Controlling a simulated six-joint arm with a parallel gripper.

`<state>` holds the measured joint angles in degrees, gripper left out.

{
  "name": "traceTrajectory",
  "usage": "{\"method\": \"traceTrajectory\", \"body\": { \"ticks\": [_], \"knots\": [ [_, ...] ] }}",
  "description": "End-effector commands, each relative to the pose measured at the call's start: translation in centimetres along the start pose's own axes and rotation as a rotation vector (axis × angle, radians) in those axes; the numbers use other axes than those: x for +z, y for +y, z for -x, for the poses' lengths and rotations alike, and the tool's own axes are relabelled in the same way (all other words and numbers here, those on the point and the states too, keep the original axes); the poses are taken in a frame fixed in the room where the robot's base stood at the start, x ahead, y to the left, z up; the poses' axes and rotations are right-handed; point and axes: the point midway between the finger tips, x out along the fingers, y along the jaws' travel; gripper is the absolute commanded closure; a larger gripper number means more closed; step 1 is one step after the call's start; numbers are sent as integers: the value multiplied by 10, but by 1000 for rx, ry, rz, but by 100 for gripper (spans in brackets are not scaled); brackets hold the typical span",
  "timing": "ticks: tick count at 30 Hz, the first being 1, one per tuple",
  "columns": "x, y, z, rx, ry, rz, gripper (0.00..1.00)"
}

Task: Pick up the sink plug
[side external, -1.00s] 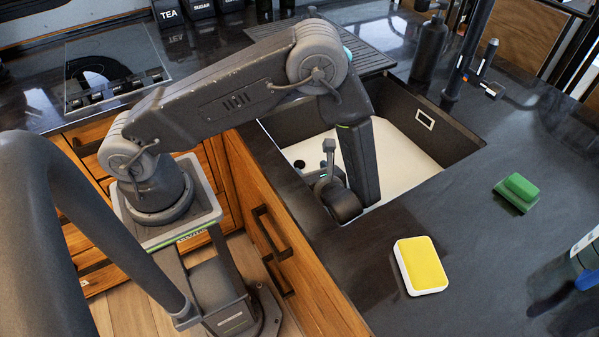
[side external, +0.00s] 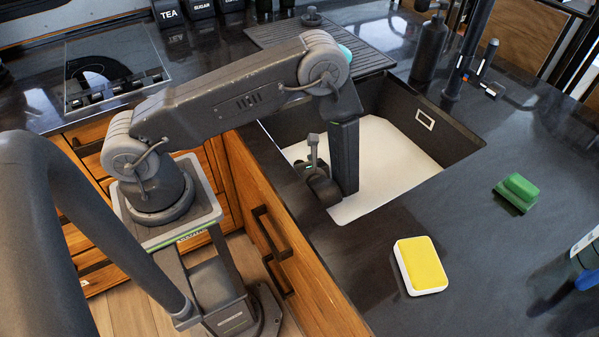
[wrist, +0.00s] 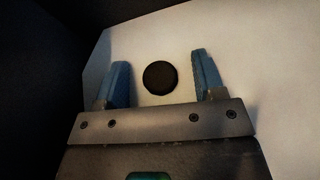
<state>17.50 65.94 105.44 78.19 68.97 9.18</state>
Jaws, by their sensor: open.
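A round black disc, which looks like the sink plug (wrist: 160,77), lies on the pale sink floor in the wrist view. My gripper (wrist: 161,70) is open and empty, with a blue finger on each side of the disc and bare floor showing between. The disc sits nearer the left finger. Whether the fingers are level with it or above it, I cannot tell. In the side view my forearm reaches down into the sink (side external: 390,150); my wrist hides the fingers and the disc.
The dark sink walls stand close on the left in the wrist view. A yellow sponge (side external: 421,265) and a green scrubber (side external: 518,190) lie on the counter right of the sink. A dark bottle (side external: 429,48) and a tap (side external: 470,50) stand behind it.

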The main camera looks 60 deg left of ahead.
Motion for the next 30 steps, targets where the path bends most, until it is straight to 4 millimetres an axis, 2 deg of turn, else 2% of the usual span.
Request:
{"method": "traceTrajectory", "body": {
  "ticks": [2, 18, 26, 30],
  "knots": [
    [0, 0, 0, 0, 0, 0, 41],
    [0, 0, 1, 0, 0, 0, 91],
    [1, 0, 1, 0, 0, 1, 91],
    [9, -1, 4, 0, 0, 2, 91]
  ]
}}
